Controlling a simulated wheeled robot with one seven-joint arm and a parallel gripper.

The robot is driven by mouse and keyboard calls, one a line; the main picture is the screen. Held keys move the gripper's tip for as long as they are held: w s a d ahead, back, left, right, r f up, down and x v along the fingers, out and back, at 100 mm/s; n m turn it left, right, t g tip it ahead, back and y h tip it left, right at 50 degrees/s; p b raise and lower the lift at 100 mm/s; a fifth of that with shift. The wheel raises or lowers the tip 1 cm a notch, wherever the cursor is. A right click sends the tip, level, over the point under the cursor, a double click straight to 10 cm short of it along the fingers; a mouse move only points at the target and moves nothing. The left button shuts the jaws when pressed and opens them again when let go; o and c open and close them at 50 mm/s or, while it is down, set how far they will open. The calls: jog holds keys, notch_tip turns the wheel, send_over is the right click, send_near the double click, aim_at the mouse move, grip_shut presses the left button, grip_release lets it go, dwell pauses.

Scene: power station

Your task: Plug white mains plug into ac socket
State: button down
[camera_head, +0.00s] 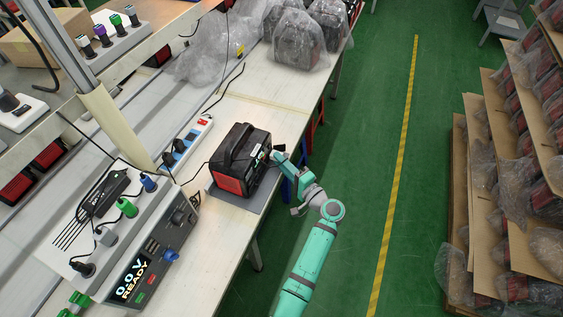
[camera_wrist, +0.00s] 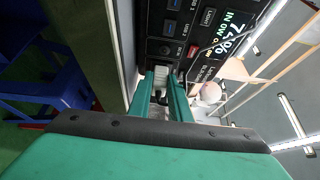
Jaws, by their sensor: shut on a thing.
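The power station (camera_head: 241,161), a black and red box with a handle, stands on the bench. My gripper (camera_head: 277,157) is at its right side. In the wrist view my gripper (camera_wrist: 168,88) is shut on the white plug (camera_wrist: 159,76), which shows between the fingertips. The plug is close against the front panel (camera_wrist: 190,38), which has ports, buttons and a lit display (camera_wrist: 240,35). The ac socket is hidden behind the plug and fingers. I cannot tell whether the plug's pins are in it.
A white power strip (camera_head: 188,143) and a tester reading "READY" (camera_head: 135,275) are on the bench to the left. Bagged units (camera_head: 297,40) stand at the far end. Shelves (camera_head: 505,160) line the right, beyond clear green floor.

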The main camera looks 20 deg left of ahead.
jog(key=c, duration=1.5)
grip_release()
jog(key=shift+a, duration=0.1)
jog(key=shift+c, duration=0.2)
jog(key=v, duration=1.1)
